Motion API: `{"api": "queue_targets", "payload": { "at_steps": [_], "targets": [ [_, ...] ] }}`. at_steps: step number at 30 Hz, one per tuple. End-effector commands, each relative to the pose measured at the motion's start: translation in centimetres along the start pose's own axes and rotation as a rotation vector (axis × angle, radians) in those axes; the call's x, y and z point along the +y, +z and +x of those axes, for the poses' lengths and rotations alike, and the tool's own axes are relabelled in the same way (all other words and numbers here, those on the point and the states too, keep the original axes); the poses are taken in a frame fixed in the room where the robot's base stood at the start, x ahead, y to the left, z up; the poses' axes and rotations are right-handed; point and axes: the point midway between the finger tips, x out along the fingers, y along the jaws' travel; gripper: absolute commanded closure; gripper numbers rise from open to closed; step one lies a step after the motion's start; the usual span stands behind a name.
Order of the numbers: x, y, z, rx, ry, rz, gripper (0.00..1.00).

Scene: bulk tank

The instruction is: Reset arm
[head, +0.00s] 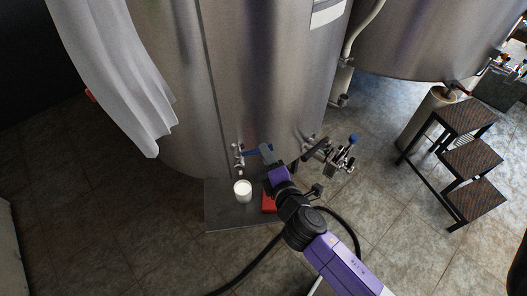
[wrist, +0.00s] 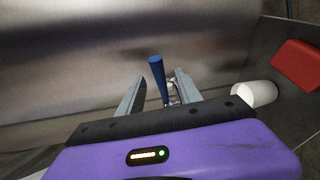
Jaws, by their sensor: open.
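My gripper (wrist: 155,97) is open in the wrist view, its two grey fingers apart. A blue valve handle (wrist: 157,72) stands between and just beyond the fingers; I cannot tell whether they touch it. In the head view my gripper (head: 262,152) is at the front of the steel tank (head: 275,80), close to the small tap (head: 238,150) with the blue handle. My purple arm reaches up to it from the lower right. A white cup (head: 242,191) stands upright below the tap, and it shows in the wrist view (wrist: 262,93) at the right.
The cup stands on a grey metal shelf (head: 222,212) with a red object (head: 269,203) beside it, partly hidden by my arm. A larger valve (head: 342,152) juts out to the right. Dark steps (head: 465,150) stand farther right. A pale curtain (head: 120,70) hangs at left. Tiled floor is open at lower left.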

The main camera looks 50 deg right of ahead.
Motion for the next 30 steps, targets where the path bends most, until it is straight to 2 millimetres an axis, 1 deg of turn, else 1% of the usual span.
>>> {"api": "queue_targets", "payload": {
  "at_steps": [1,5,25,28,29,30],
  "targets": [
    [-0.07,-0.03,-0.37,0.001,0.000,0.000,0.59],
    [0.02,-0.02,-0.69,0.000,0.000,0.001,0.59],
    [0.04,0.02,-0.65,0.000,0.000,0.004,0.59],
    [0.22,-0.23,-0.65,0.010,0.007,0.041,0.59],
    [0.34,-0.47,-0.66,0.020,0.011,0.069,0.59],
    [0.88,-0.93,-0.71,0.041,0.023,0.120,0.59]
  ]
}}
